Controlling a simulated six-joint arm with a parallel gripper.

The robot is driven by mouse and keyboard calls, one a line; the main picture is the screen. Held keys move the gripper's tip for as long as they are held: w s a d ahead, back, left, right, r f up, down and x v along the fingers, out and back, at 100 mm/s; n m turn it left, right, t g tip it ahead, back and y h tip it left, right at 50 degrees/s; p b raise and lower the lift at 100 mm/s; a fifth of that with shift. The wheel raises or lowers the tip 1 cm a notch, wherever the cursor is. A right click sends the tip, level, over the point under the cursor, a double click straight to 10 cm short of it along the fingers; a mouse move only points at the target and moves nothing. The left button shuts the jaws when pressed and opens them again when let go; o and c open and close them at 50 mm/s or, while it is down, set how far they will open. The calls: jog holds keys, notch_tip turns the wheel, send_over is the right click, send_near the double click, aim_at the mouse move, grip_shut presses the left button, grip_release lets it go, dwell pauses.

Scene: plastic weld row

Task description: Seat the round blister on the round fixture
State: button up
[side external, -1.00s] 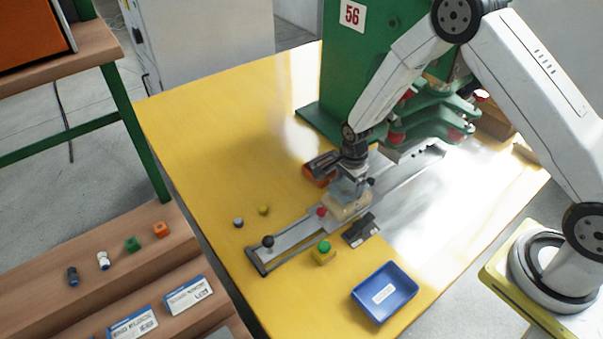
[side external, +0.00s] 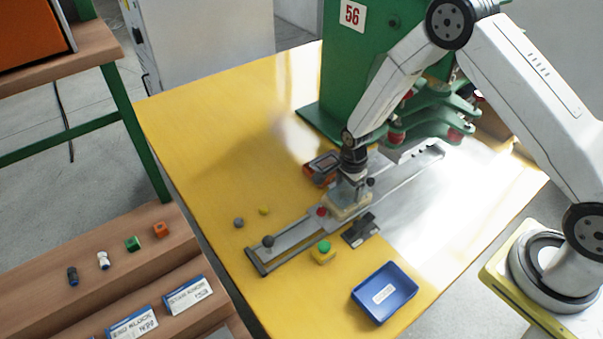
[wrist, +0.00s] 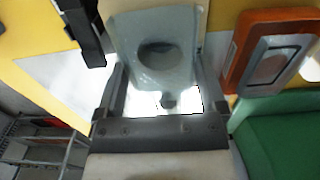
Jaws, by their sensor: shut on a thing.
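The round blister, a clear bluish plastic piece, shows between the fingers of my gripper (wrist: 160,82) in the wrist view (wrist: 135,45), with a dark round area in its middle. My gripper (side external: 350,186) is shut on the blister in the side view and points down over the slide. The cream fixture block (side external: 343,212) is on the slide directly below the blister. The gripper and blister partly hide the block. I cannot tell whether the blister touches the fixture or is a little above it.
The metal slide (side external: 292,240) with a black knob runs across the yellow table (side external: 215,140). An orange device (side external: 320,166) is close behind the gripper. A green button box (side external: 323,253), a black part (side external: 361,230) and a blue tray (side external: 386,292) are in front. The green press (side external: 350,75) stands behind.

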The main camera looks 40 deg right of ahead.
jog(key=shift+f, duration=0.35)
dwell(0.4)
jog(key=o, duration=0.7)
jog(key=shift+c, duration=0.2)
jog(key=shift+r, duration=0.1)
notch_tip(320, 180, up, 7)
jog(key=shift+f, duration=0.1)
dwell(0.8)
dwell(0.4)
